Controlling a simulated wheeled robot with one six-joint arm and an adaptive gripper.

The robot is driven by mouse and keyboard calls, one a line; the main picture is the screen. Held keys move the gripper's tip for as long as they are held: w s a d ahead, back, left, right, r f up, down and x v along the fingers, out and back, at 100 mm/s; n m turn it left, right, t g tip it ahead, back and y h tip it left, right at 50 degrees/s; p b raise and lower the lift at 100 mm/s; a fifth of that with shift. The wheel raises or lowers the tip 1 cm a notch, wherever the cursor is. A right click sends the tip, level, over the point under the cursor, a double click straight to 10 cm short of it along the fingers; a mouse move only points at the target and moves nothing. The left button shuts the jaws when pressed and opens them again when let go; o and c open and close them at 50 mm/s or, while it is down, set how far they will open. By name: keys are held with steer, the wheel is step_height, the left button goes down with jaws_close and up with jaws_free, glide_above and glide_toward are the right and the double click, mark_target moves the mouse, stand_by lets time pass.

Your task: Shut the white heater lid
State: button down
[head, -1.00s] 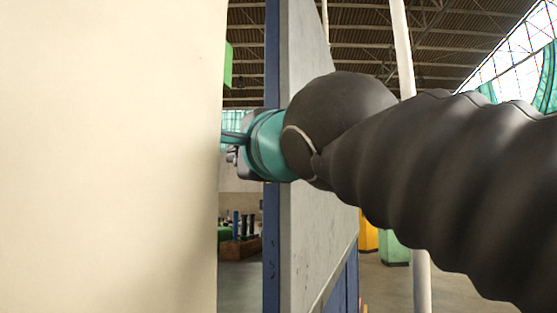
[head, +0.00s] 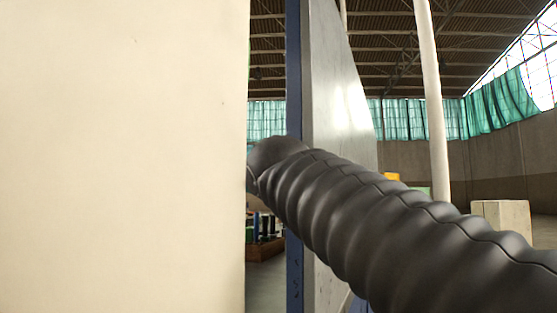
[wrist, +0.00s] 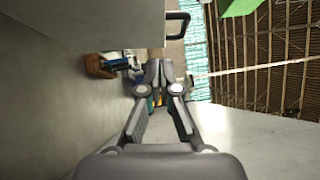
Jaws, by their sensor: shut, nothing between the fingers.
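A large cream-white flat panel, which looks like the heater lid (head: 120,150), fills the left of the head view, its right edge upright. In the wrist view a pale panel (wrist: 90,25) at the upper left carries a dark bar handle (wrist: 178,25) at its edge; it appears to be the same lid. My gripper (wrist: 159,75) is shut and empty, pointing along the gap between this panel and a grey surface, below the handle in the picture. I see no clear contact. In the head view my gripper is hidden behind the cream panel.
A grey upright panel (head: 335,110) with a blue edge post (head: 294,230) stands right of the gap, close by my arm. A white pole (head: 433,110) and a pale block (head: 503,218) stand farther right. A brown crate (head: 264,250) shows through the gap.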

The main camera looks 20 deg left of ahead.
steer(key=w+a+r+p, duration=0.1)
steer(key=w+a+p, duration=0.1)
steer(key=w+a, duration=0.2)
steer(key=a, duration=0.3)
steer(key=shift+s+r, duration=0.1)
